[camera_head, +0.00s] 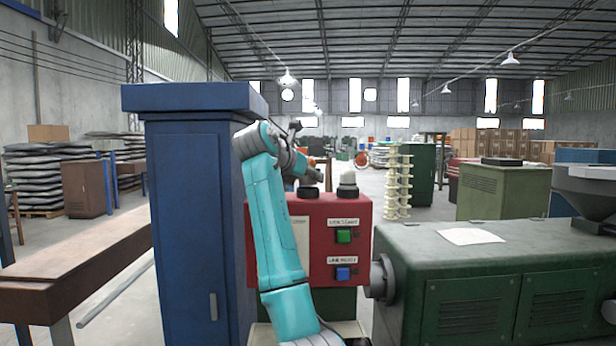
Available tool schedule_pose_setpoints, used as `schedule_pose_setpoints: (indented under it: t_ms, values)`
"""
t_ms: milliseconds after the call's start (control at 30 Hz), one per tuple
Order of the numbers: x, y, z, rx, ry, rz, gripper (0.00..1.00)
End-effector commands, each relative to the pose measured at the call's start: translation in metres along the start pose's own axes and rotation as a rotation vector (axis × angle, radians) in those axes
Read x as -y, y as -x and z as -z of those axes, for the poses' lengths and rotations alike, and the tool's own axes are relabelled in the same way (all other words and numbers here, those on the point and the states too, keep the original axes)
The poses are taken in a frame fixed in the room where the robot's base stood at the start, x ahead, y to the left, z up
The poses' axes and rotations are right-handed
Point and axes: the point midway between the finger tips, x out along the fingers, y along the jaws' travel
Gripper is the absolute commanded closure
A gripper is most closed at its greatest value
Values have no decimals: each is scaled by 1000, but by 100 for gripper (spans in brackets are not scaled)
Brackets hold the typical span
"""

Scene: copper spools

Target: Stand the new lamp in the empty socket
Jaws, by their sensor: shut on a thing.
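A red control box (318,224) stands in the middle, with two dark round sockets on its top. The right socket (347,193) bears a pale, dome-topped lamp (348,178), upright. The left socket (307,193) shows as a dark ring, and its opening cannot be seen clearly. My gripper (311,175) is small and grey in the head view, just above the left socket. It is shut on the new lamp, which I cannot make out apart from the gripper. Whether the lamp touches the socket cannot be told.
A tall blue cabinet (187,220) stands close on the left of my arm. A green machine (470,290) with a paper on top stands at the right. The box front has a green button (343,236) and a blue button (342,273).

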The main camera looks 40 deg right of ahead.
Motion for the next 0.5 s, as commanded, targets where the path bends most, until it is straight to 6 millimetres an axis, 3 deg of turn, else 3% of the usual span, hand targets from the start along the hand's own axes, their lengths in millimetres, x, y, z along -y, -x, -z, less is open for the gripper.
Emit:
schedule_pose_setpoints:
  t_ms: [500]
  values:
    - [0,-3,6,0,0,0,86]
